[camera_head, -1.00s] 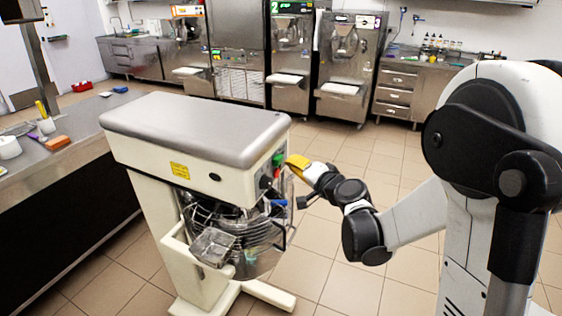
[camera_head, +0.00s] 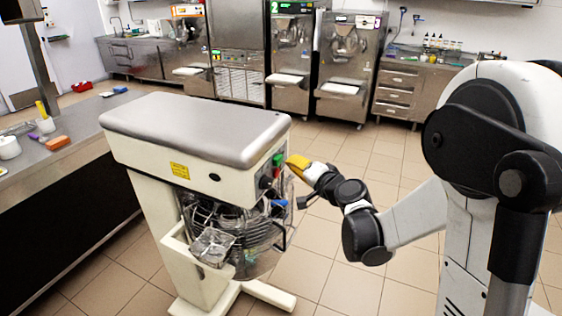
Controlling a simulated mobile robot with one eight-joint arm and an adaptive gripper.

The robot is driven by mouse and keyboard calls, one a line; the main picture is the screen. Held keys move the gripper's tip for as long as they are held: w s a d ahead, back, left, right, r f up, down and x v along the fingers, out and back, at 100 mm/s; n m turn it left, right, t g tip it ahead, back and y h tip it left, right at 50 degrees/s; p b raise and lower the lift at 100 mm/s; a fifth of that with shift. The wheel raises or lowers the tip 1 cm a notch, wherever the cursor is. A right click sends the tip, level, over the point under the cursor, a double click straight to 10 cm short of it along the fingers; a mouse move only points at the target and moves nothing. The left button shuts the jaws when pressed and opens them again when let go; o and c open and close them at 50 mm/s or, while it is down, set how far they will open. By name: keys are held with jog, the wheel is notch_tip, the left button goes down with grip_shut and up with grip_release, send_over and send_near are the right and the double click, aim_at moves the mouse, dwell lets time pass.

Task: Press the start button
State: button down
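A large cream mixer (camera_head: 140,145) with a grey top stands in front of me. On its right end is a control panel with a green button (camera_head: 278,159), likely the start button, and a darker part below it. My gripper (camera_head: 291,161) has a yellow part and points left at this panel. Its tip is at or very near the green button; I cannot tell whether it touches. The fingers are too small and overlapped to show whether they are open or shut.
A dark-sided counter (camera_head: 70,185) with small tools runs along the left. The mixer's wire guard and bowl (camera_head: 238,235) are below the panel. Steel freezers (camera_head: 345,75) and drawers (camera_head: 395,95) line the back wall. Tiled floor is free behind and right of the mixer.

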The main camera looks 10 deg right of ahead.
jog(key=shift+w+a, duration=0.25)
jog(key=shift+a, duration=0.1)
